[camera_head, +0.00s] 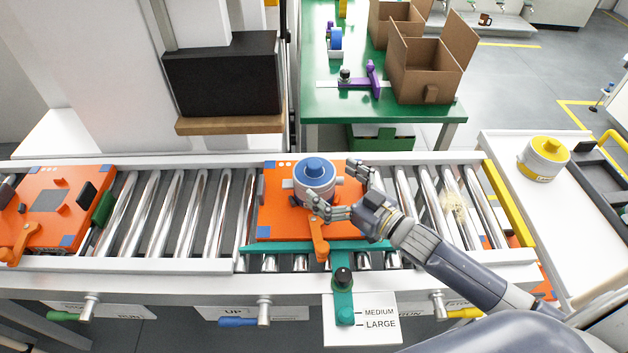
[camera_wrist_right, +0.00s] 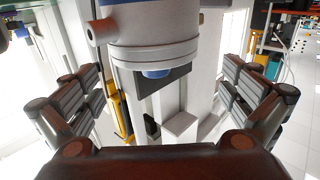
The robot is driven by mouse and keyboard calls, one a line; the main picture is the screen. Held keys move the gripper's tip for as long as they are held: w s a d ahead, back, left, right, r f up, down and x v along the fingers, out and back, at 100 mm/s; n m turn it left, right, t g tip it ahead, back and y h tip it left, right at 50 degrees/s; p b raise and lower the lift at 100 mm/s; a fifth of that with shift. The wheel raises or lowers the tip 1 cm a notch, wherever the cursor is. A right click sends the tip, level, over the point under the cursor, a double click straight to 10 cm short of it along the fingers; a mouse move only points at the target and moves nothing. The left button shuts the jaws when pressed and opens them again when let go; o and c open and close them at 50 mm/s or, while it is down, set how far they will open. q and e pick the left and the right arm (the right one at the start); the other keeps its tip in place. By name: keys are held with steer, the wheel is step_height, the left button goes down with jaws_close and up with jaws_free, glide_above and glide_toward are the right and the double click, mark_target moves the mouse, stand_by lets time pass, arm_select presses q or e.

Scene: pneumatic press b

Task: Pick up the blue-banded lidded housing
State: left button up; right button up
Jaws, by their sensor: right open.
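The blue-banded lidded housing (camera_head: 315,177) is a white round body with a blue lid and knob, upright on the orange pallet (camera_head: 278,222) on the roller conveyor. My right gripper (camera_head: 337,187) is open at the housing's right side. One finger is on the far side and one on the near side. In the right wrist view the fingers stand apart left and right of the housing; contact cannot be told. My left gripper is not in view.
A second orange pallet (camera_head: 50,205) sits at the conveyor's left end. A black press block (camera_head: 225,78) is behind. A yellow-lidded housing (camera_head: 543,158) stands on the right-hand table. A teal lever (camera_head: 343,300) is at the front edge. Cardboard boxes (camera_head: 432,70) stand on a green table.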

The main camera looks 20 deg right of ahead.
mark_target(320, 172)
steer(key=shift+w+a, duration=0.1)
steer(key=shift+w, duration=0.2)
steer(key=x, duration=0.4)
steer(key=shift+w+f+p, duration=0.2)
steer(key=shift+w+p, duration=0.1)
steer(key=shift+w, duration=0.35)
steer(key=shift+a, duration=0.1)
steer(key=c, duration=1.8)
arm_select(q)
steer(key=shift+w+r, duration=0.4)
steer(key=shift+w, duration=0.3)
arm_select(e)
steer(key=shift+r, duration=0.15)
steer(key=shift+c, duration=0.7)
